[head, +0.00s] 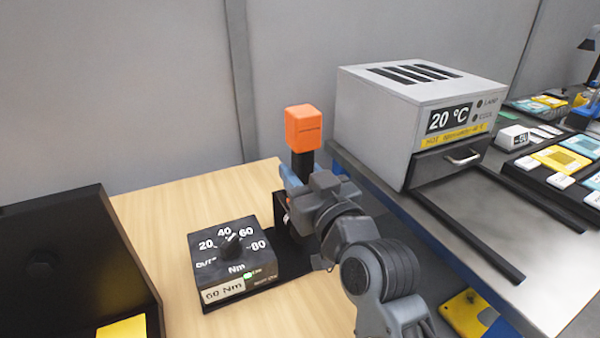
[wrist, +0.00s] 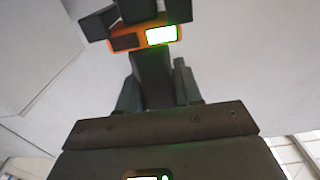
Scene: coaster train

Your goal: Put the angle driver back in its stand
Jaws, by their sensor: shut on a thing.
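The angle driver (head: 303,128) has an orange block at its top and a black neck below. It stands about upright in the head view. In the wrist view, its orange end (wrist: 118,42) with a lit green screen lies between my dark fingers. My gripper (head: 297,180) is shut on the driver; my wrist hides its lower part. The stand (head: 283,212) is a black piece beside the dial box, mostly hidden behind my arm. In the wrist view a dark block (wrist: 160,127) with small holes lies below the driver. I cannot tell whether the driver touches the stand.
A black torque dial box (head: 235,260) reading 60 Nm sits left of my arm on the wooden table (head: 160,225). A black bin (head: 75,255) is at far left. A grey 20 °C unit (head: 415,120) stands close on the right, on a metal bench (head: 465,225).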

